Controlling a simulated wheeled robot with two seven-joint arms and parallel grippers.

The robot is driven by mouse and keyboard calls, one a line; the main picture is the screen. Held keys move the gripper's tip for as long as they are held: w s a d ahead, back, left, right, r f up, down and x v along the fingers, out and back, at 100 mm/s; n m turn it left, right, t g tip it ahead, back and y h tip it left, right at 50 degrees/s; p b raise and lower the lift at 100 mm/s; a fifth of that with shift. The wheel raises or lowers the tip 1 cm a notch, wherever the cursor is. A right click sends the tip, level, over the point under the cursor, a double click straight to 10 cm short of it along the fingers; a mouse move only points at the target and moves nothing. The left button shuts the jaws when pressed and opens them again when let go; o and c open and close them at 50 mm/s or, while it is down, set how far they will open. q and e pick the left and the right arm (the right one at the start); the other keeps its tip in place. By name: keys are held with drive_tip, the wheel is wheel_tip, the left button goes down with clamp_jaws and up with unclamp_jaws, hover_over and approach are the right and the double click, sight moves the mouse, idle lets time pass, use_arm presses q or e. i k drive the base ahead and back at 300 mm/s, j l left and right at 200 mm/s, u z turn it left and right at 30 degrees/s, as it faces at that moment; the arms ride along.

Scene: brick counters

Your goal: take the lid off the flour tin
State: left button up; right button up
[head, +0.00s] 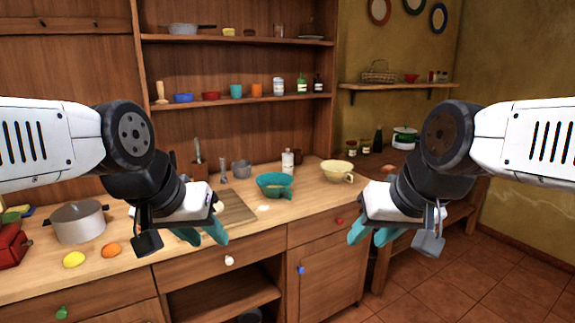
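I cannot pick out a flour tin for certain. A small white container (288,162) stands upright at the back of the wooden counter, behind a teal bowl (268,187); its label is too small to read. My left gripper (203,236) hangs above the counter's front edge, left of the teal bowl, with its teal fingers apart and nothing seen between them. My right gripper (371,236) hangs in front of the counter at the right, below the cream colander (337,171), with its teal fingers apart and empty. Neither gripper touches the white container.
A cutting board (232,207) lies behind my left gripper. A white pot with a green lid (404,138) stands on the right counter. Shelves hold jars and cups.

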sight(288, 155)
drive_tip(key=i+l, duration=0.25)
drive_tip(key=i, duration=0.3)
drive_tip(key=i+l+z, duration=0.1)
drive_tip(key=i+l, duration=0.15)
drive_tip(key=i, duration=0.3)
drive_tip(key=i+l+z, duration=0.1)
drive_tip(key=i+l, duration=0.15)
drive_tip(key=i, duration=0.3)
drive_tip(key=i+l, duration=0.15)
drive_tip(key=i, duration=0.4)
